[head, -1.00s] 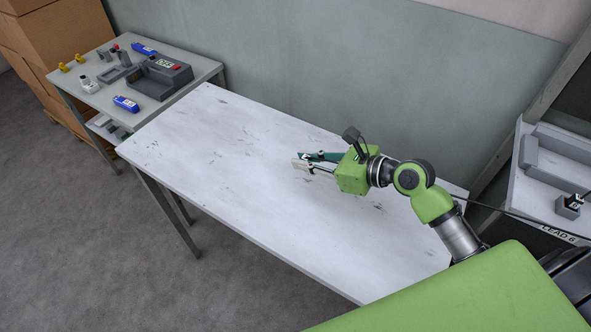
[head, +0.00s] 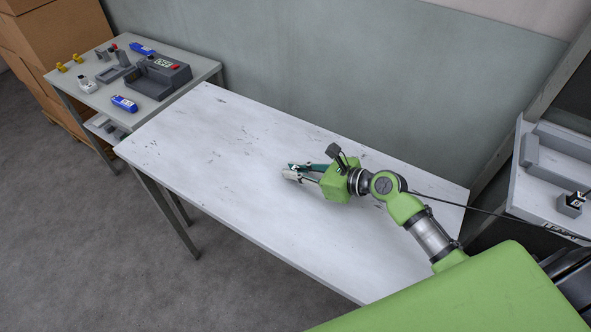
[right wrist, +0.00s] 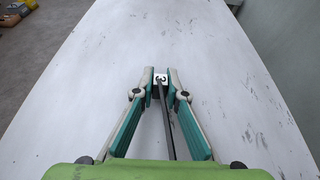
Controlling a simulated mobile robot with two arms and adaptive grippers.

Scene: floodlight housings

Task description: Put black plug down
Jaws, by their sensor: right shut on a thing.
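My right gripper (head: 288,172) is over the middle of the white table (head: 190,130), its fingers pointing left in the head view. In the right wrist view its fingertips (right wrist: 160,80) are shut on the black plug (right wrist: 161,86), a small dark block with a white marked face. A black cable (right wrist: 167,125) runs from the plug back between the fingers. In the head view the plug is hidden or too small to make out. I cannot tell whether it touches the tabletop. My left gripper is not in view.
The tabletop around the gripper is bare. A grey side table (head: 83,91) at back left holds a dark device (head: 158,77), blue items and small parts. A white tray (head: 532,190) with a small dark block stands at right. A black cable (head: 490,212) stretches toward it.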

